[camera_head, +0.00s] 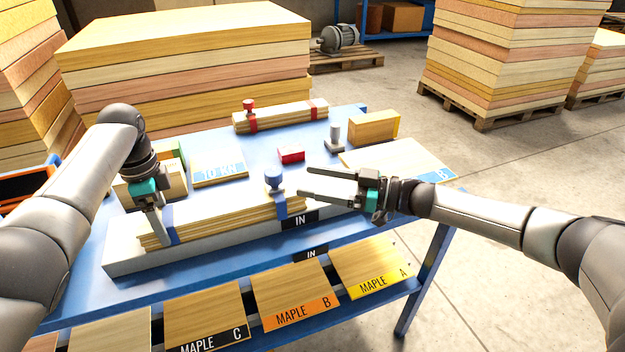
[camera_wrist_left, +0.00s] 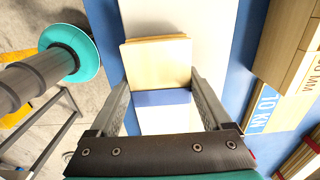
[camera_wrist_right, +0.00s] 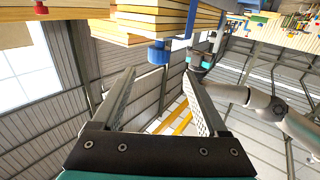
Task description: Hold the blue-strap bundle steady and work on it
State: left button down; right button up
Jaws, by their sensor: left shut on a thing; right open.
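The blue-strap bundle (camera_head: 225,216) of pale boards lies flat on a long grey tray (camera_head: 125,262) marked IN. One blue strap (camera_head: 172,229) is at its left end; the other carries a blue knob (camera_head: 274,177) on top. My left gripper (camera_head: 163,236) is shut across the bundle's left end. The left wrist view shows its fingers either side of the bundle's end (camera_wrist_left: 157,60) and the blue strap (camera_wrist_left: 160,97). My right gripper (camera_head: 303,181) is open and empty, its fingertips just right of the blue knob. The knob also shows in the right wrist view (camera_wrist_right: 158,53), beyond the fingers.
A red-strap bundle (camera_head: 282,116), red block (camera_head: 291,154), grey upright tool (camera_head: 335,136), wooden block (camera_head: 373,128), board marked B (camera_head: 400,159) and 10 KN board (camera_head: 219,170) share the blue table (camera_head: 120,297). Maple boards (camera_head: 290,292) lie on the shelf below. Board stacks stand behind.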

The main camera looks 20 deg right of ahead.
aim_at(264, 184)
jog(key=a+m+t+h, duration=0.2)
jog(key=t, duration=0.1)
jog(key=shift+s+a, duration=0.15)
jog(key=shift+a, duration=0.25)
jog(key=shift+s+a+m+t+h, duration=0.1)
jog(key=shift+s+m+t+h, duration=0.25)
jog(key=shift+m+t+h, duration=0.4)
jog(key=shift+s+f+m+h, duration=0.25)
jog(key=shift+s+m+h, duration=0.25)
jog(key=shift+h, duration=0.45)
jog(key=shift+x, duration=5.95)
jog(key=shift+r, duration=0.15)
jog(key=shift+c, duration=0.2)
grip_shut()
